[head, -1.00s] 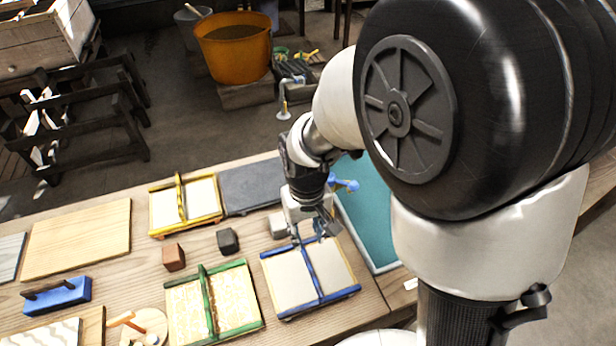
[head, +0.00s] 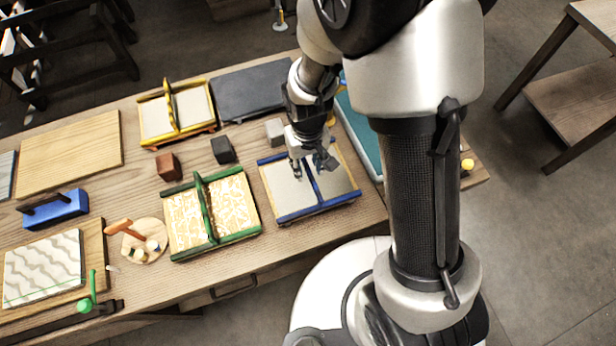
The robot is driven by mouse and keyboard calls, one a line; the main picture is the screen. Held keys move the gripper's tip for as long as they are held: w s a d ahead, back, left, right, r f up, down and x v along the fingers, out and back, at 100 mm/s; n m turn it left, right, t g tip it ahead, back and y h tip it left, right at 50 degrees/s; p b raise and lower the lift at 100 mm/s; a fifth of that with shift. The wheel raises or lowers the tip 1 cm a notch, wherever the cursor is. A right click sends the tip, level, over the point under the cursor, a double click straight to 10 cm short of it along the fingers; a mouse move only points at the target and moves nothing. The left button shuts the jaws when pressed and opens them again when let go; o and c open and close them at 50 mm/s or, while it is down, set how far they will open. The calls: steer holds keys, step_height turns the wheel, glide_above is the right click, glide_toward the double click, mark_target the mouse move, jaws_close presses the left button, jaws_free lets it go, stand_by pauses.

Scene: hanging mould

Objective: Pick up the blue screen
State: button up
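The blue screen (head: 284,192) lies flat on the wooden table, a pale panel with blue rails at its far and near edges and a blue bar across its middle. My gripper (head: 314,174) is over its far half, pointing down, with its fingers spread on either side of the middle bar. The fingers look open. The fingertips hide part of the bar, and I cannot tell whether they touch it.
A green-railed patterned screen (head: 237,200) lies close on the left. A yellow-railed screen (head: 191,110), a dark slab (head: 250,88) and small grey, black and brown blocks sit behind. A teal panel (head: 356,128) lies to the right, partly behind my arm.

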mark_target(308, 168)
step_height(308, 168, down, 3)
steer(key=shift+f+b, duration=0.15)
steer(key=shift+b, duration=0.4)
jaws_close()
